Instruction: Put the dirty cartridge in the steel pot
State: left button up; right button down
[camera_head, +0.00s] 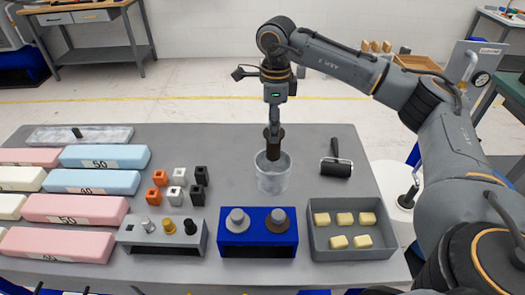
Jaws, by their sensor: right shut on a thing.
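My right gripper (274,130) points straight down over the middle of the table. It is shut on a dark brown cylinder, the dirty cartridge (273,154), held upright. The pot (272,183) is a pale grey, shiny round vessel standing below the gripper. The cartridge's lower end overlaps the pot's mouth in the picture; I cannot tell how far inside the rim it reaches. My left gripper is not in view.
A grey tray (352,252) with yellow blocks is front right. Foam bars (75,211), small cubes and a grey holder (165,246) fill the left.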

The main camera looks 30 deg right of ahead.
aim_at(274, 155)
jog(key=f, duration=0.1)
jog(key=f+p, duration=0.1)
jog(key=f, duration=0.1)
jog(key=s+f+p, duration=0.1)
jog(key=f, duration=0.1)
jog(key=shift+w+f, duration=0.1)
jog(key=shift+f, duration=0.35)
jog(key=shift+w+f+p, duration=0.1)
jog(key=shift+f+p, duration=0.5)
jog(key=shift+f, duration=1.55)
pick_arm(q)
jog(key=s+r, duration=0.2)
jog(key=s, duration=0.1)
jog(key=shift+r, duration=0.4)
pick_arm(e)
jog(key=c, duration=0.6)
grip_release()
jog(key=shift+r, duration=0.1)
jog(key=shift+o, duration=0.2)
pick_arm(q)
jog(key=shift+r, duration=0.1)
